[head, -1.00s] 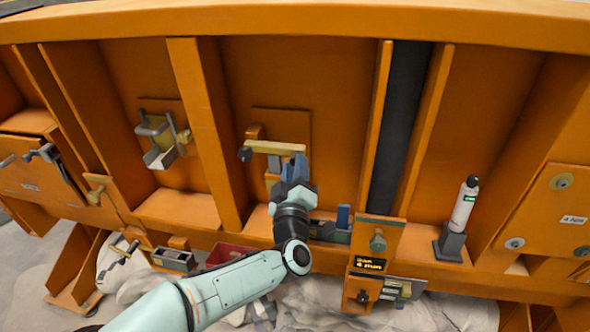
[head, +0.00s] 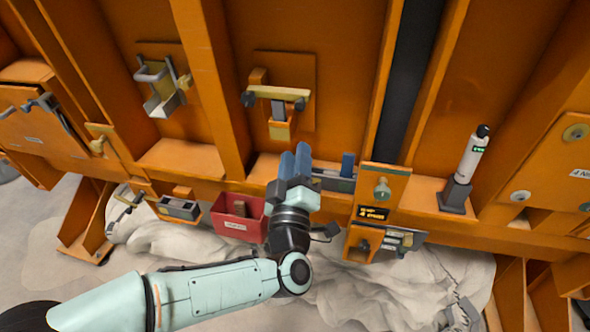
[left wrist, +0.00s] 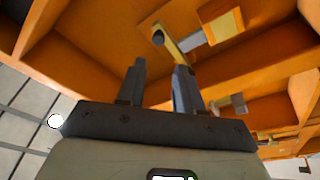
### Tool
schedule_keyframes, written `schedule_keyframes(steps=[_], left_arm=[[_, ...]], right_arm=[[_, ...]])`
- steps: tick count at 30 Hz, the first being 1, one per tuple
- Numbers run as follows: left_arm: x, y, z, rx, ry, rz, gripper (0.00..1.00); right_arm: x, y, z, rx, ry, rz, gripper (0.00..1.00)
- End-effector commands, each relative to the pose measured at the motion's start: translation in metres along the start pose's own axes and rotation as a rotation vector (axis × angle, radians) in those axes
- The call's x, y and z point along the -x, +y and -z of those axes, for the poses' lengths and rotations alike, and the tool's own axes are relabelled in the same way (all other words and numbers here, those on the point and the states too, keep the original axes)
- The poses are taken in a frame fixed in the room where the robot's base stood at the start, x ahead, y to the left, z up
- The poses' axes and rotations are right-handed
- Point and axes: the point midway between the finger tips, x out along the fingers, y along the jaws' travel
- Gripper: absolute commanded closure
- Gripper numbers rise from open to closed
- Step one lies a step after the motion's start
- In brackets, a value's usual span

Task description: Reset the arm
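My left arm comes in from the lower left in the head view. Its gripper (head: 295,162) points up at the orange wall, below a yellow bar fixture (head: 276,93) and apart from it. In the left wrist view the two fingers (left wrist: 160,72) stand apart with nothing between them. The yellow bar (left wrist: 172,46) shows beyond the fingertips there. My right gripper is in neither view.
A red bin (head: 237,227) sits just left of my wrist. A grey tray (head: 178,208) is farther left. A white bottle (head: 470,160) stands in a dark holder on the right ledge. A small display panel (head: 375,205) is right of the gripper.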

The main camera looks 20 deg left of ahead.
Motion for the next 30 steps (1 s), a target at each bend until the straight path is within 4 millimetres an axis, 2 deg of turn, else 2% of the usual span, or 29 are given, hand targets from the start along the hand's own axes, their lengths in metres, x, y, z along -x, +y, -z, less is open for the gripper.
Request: schedule_keyframes(steps=[3, 6, 20, 23, 26, 29, 30], left_arm=[[0.013, 0.001, 0.0, 0.001, -0.001, -0.001, 0.65], [0.018, 0.001, 0.0, 0.001, -0.001, -0.001, 0.65], [0.019, 0.0, 0.0, 0.001, -0.001, 0.0, 0.65], [0.018, -0.002, -0.006, -0.009, -0.017, 0.004, 0.65], [0.017, -0.014, -0.032, -0.054, -0.097, 0.019, 0.65], [0.022, -0.043, -0.082, -0.131, -0.254, 0.054, 0.65], [0.027, -0.059, -0.105, -0.165, -0.333, 0.073, 0.65]], right_arm=[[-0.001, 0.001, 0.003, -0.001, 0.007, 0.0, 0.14], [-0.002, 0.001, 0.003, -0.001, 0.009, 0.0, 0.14], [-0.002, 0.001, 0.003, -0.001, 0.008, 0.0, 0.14], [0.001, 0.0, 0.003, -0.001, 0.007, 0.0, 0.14], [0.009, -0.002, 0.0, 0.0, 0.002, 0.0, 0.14], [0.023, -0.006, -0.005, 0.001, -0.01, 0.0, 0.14], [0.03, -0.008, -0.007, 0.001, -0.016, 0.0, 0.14]])
